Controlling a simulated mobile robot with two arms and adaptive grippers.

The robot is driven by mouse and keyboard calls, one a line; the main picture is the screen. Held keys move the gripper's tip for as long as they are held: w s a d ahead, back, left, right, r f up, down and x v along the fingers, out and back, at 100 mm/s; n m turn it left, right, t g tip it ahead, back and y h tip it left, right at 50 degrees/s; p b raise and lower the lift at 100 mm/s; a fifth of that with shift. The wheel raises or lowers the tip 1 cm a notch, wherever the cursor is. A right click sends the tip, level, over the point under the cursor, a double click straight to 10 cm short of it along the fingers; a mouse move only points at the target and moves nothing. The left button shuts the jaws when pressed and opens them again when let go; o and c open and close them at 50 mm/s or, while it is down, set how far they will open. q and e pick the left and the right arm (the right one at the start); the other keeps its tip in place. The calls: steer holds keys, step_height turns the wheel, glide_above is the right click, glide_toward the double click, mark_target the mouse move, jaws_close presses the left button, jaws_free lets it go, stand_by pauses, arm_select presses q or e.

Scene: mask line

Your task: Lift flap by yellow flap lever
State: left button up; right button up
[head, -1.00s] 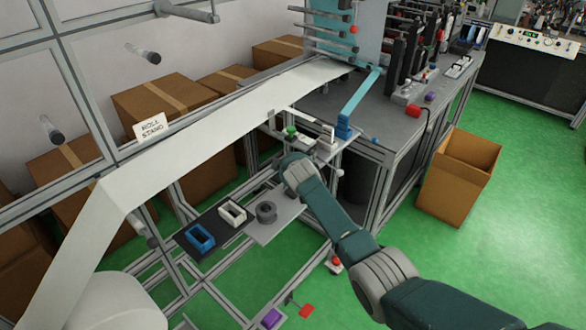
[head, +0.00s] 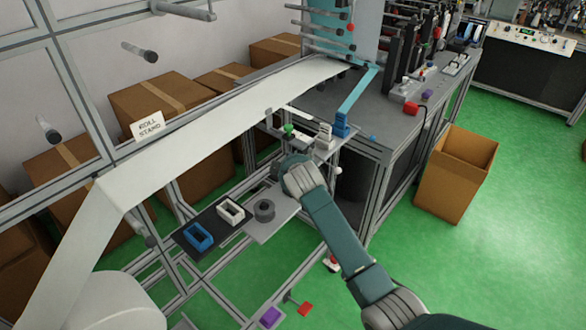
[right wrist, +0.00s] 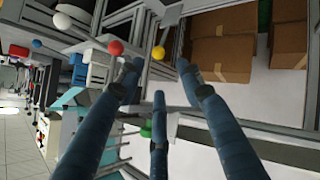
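The yellow ball knob (right wrist: 159,55), which I take for the yellow flap lever's end, shows in the right wrist view. My right gripper (right wrist: 158,76) has its three dark blue fingers spread around an empty gap. The yellow knob appears just beyond the fingertips, between the left and right ones; I see no finger closed on it. In the head view my right wrist (head: 298,176) is at the small frame below the web and hides the gripper and the yellow knob. The flap cannot be made out clearly. My left gripper is in neither view.
Close by are a red knob (right wrist: 115,48), a white knob (right wrist: 62,20) and a green knob (right wrist: 146,131). A white web (head: 215,130) runs above my wrist. A shelf with a grey ring (head: 264,210) lies below it.

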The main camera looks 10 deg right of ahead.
steer(key=shift+v, duration=1.85)
